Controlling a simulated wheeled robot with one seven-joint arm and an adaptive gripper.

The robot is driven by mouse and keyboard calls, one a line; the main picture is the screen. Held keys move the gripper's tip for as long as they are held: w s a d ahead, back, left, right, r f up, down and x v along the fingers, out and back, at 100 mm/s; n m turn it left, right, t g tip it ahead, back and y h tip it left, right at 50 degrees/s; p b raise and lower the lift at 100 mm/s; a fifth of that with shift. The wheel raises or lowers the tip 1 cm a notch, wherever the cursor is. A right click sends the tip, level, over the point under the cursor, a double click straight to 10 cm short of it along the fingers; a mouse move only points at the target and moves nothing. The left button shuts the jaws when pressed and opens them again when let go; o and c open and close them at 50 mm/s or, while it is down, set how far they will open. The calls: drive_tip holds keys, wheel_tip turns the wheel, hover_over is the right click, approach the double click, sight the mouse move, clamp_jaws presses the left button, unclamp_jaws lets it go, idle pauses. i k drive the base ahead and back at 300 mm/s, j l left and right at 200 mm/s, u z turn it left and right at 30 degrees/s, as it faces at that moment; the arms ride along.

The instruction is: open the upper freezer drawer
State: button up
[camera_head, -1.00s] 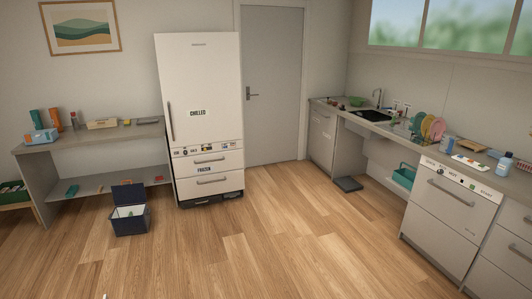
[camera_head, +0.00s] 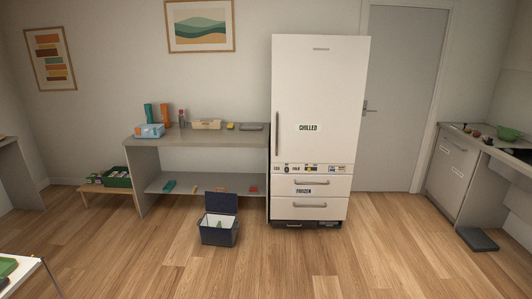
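The tall white fridge-freezer (camera_head: 318,110) stands against the back wall, right of centre, with a large upper door marked CHILLED. Below a strip of small labels and controls is the upper freezer drawer (camera_head: 323,186), marked FROZEN, with a horizontal bar handle (camera_head: 311,182). A lower drawer (camera_head: 323,209) with a similar handle sits under it. Both drawers and the upper door look shut. My gripper is not in view.
An open dark blue box (camera_head: 219,228) stands on the floor left of the fridge front. A grey counter with a shelf (camera_head: 205,143) stands left of the fridge. A grey pad (camera_head: 477,240) lies at right. Wooden floor (camera_head: 310,262) before the fridge is clear.

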sight(331, 185)
drive_tip(key=i+j, duration=0.15)
drive_tip(key=i, duration=1.9)
drive_tip(key=i+j+z, duration=0.15)
drive_tip(key=i+z, duration=0.3)
drive_tip(key=i+j+z, duration=1.25)
drive_tip(key=i+j, duration=0.05)
drive_tip(key=j, duration=0.05)
